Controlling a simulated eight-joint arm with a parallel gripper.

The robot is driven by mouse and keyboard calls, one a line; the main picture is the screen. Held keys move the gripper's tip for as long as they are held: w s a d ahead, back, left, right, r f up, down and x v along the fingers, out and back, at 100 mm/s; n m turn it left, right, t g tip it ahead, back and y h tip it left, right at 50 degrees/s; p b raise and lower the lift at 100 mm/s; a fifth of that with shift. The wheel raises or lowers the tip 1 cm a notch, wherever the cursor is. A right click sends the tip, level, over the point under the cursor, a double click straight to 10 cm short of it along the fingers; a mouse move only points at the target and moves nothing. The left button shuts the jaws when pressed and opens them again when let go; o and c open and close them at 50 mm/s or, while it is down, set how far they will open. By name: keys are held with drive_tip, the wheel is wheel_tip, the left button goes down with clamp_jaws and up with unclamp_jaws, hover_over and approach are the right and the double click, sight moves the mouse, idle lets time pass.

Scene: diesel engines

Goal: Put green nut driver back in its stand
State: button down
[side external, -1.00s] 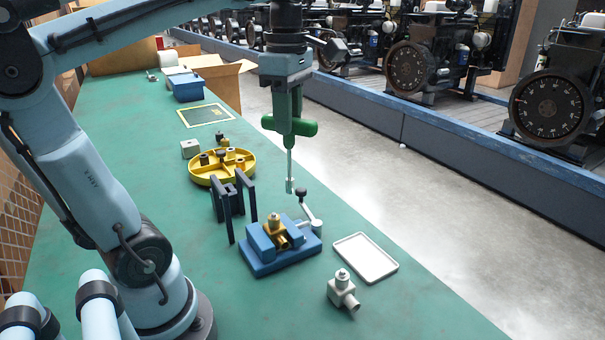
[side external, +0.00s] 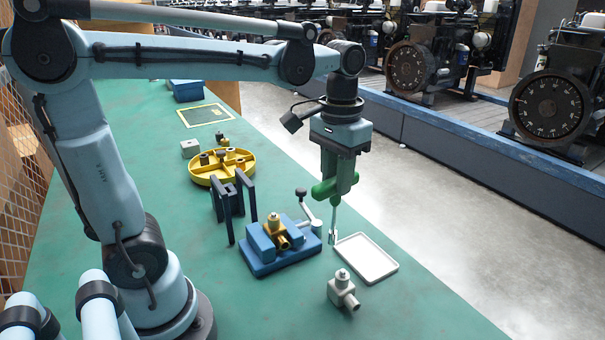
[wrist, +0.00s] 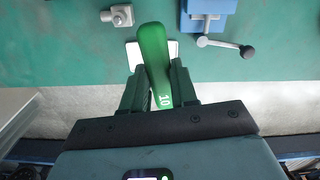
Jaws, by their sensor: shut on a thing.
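The green nut driver (side external: 324,194) has a T-shaped handle and a thin metal shaft hanging roughly straight down. My gripper (side external: 338,182) is shut on its handle. In the wrist view the handle (wrist: 153,50), marked 10, sits between my gripper's fingers (wrist: 158,80). The driver's socket end shows beside the upper left corner of the white tray (side external: 365,258); I cannot tell its exact height. A dark stand with upright posts (side external: 229,203), which looks like the tool stand, is left of the gripper, behind the blue vise. No tool shows in it.
The blue vise (side external: 270,266) holds a brass fitting (side external: 279,232), and its lever (side external: 308,212) sticks up close to the driver. A grey fitting (side external: 343,290) stands in front of the tray. A yellow round tray (side external: 240,166) with small parts is farther back. The bench's right edge is near.

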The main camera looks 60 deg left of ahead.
drive_tip(key=shift+d+f+m, duration=0.25)
drive_tip(key=shift+f+m, duration=0.05)
drive_tip(key=shift+m, duration=0.5)
drive_tip(key=shift+w+a+r, duration=0.1)
drive_tip(key=shift+a, duration=0.2)
drive_tip(key=s+a+r, duration=0.6)
drive_tip(key=a, duration=0.5)
drive_tip(key=s+a+r, duration=0.6)
drive_tip(key=s+a, duration=0.1)
drive_tip(key=a, duration=0.3)
wheel_tip(320, 180, down, 15)
drive_tip(key=shift+a, duration=0.15)
drive_tip(key=shift+w+f, duration=0.1)
drive_tip(key=shift+f, duration=0.55)
drive_tip(key=shift+c, duration=2.2)
unclamp_jaws()
